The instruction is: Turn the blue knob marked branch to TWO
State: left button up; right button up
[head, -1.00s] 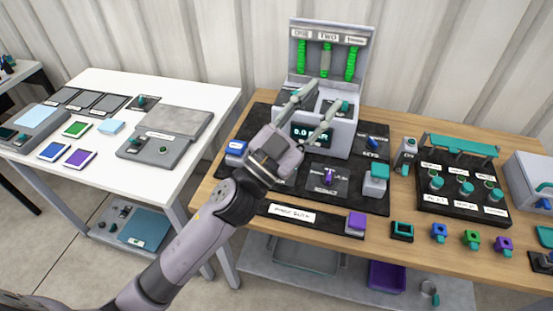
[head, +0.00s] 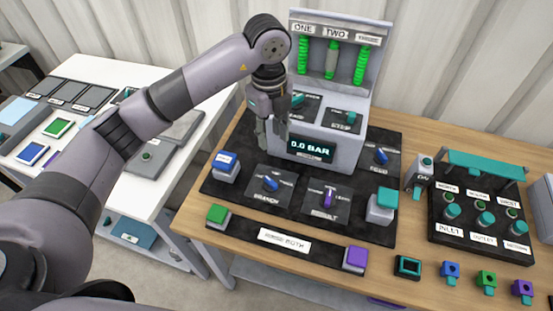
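The blue knob (head: 270,185) sits on a dark plate labelled BRANCH, on the left part of the black mat (head: 222,190). It lies diagonally across its plate. The small position marks around it are too small to read. My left gripper (head: 272,143) points down above and behind the knob, beside the left front of the grey manifold box (head: 345,150). Its two fingers are apart with nothing between them, and it does not touch the knob. The manifold's back panel (head: 333,40) carries tubes labelled ONE, TWO and a third. My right gripper is not in view.
A purple knob (head: 328,197) stands right of the blue knob. A blue-white button (head: 226,165), a green button (head: 218,215), a purple button (head: 355,258) and a teal-topped block (head: 382,205) surround them. A second blue knob (head: 381,156) is farther right. The display (head: 311,149) reads 0.0 BAR.

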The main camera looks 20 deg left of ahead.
pick_arm(q)
jog(key=p, duration=0.2)
send_over(270, 180)
notch_tip(270, 180, down, 9)
jog(key=shift+a+r, duration=0.1)
notch_tip(270, 180, down, 5)
jog(key=shift+s+r+p, duration=0.1)
jog(key=shift+p, duration=0.55)
notch_tip(270, 180, down, 2)
jog(key=shift+f, duration=0.5)
grip_shut()
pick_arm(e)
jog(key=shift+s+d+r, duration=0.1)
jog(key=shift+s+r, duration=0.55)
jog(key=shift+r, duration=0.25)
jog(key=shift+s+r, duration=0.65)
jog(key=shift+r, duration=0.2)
